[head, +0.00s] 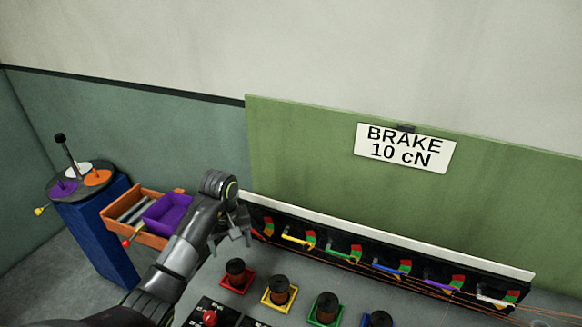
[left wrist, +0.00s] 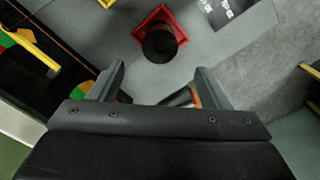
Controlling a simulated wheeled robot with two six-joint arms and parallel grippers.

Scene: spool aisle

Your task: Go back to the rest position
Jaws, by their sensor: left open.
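My left gripper (head: 233,238) reaches in from the lower left in the head view, above the left end of the grey bench. Its two fingers stand apart in the left wrist view (left wrist: 165,85), with nothing held between them. A spool on a red square base (head: 237,274) stands on the bench just below the gripper. It also shows in the left wrist view (left wrist: 158,35), beyond the fingertips and apart from them. My right gripper is in neither view.
A row of brake dials with coloured levers (head: 345,252) runs along the back. More spools on yellow (head: 279,293), green and blue bases stand rightward. An orange tray (head: 117,212) with a purple bin (head: 167,214) and a blue pedestal (head: 98,240) stand left. A sign (head: 405,147) reads "BRAKE 10 cN".

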